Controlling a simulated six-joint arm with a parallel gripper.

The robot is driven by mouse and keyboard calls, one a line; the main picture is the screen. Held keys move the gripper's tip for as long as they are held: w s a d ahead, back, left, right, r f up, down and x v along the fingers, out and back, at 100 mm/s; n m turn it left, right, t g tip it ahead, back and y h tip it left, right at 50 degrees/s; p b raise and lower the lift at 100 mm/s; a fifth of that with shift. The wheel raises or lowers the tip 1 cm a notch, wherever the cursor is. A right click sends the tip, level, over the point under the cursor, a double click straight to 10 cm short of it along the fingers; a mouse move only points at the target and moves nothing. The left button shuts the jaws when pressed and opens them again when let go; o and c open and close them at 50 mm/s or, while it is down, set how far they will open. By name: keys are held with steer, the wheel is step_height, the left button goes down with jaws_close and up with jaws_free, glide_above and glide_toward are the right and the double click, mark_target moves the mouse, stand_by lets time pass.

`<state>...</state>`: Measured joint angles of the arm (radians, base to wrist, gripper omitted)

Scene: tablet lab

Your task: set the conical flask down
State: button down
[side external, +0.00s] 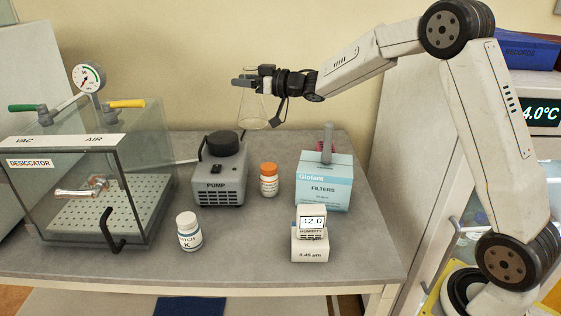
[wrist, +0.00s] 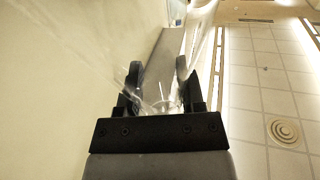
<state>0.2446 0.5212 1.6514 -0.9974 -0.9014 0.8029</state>
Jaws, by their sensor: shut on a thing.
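The conical flask (side external: 254,108) is clear glass and hangs upright in the air above the back of the bench (side external: 270,240), behind the pump and the bottles. My gripper (side external: 250,80) is shut on the flask near its neck. In the wrist view my gripper (wrist: 160,85) shows its two dark fingers on either side of the clear glass of the flask (wrist: 163,100). The glass is see-through there and its outline is hard to make out.

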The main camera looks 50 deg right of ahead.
steer(key=s+a+f, duration=0.3)
steer(key=s+a, duration=1.2)
steer(key=a, duration=0.4)
step_height(320, 180, down, 17)
steer(key=shift+d+f+n+y, duration=0.15)
steer(key=shift+d+n+y, duration=0.2)
steer(key=shift+n+y, duration=0.05)
steer(key=shift+f, duration=0.1)
steer(key=shift+f, duration=1.35)
steer(key=shift+f, duration=0.1)
steer(key=shift+c, duration=1)
jaws_free()
